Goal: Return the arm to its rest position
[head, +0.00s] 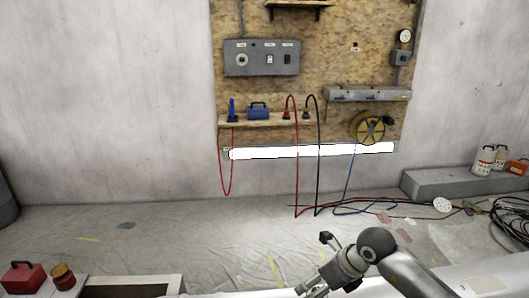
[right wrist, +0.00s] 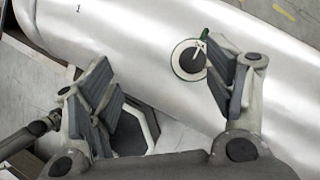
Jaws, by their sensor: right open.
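My right arm comes in at the bottom of the head view, to the right of the middle. Its right gripper (head: 312,284) points down and left near the bottom edge and is small there. In the right wrist view my right gripper (right wrist: 165,78) has its two padded fingers spread wide, with nothing held between them. Beyond the fingers lies a long, silvery, rounded body (right wrist: 125,45) with a small round dial-like disc (right wrist: 188,58) on it. I cannot tell whether the fingers touch it. My left gripper is in neither view.
A plywood panel (head: 330,60) on the wall carries a grey switch box (head: 262,58), a lit tube (head: 310,151) and hanging cables. A red box (head: 22,277) is at the lower left. Cables (head: 505,215) lie on the right. The sheeted floor (head: 190,230) is mostly clear.

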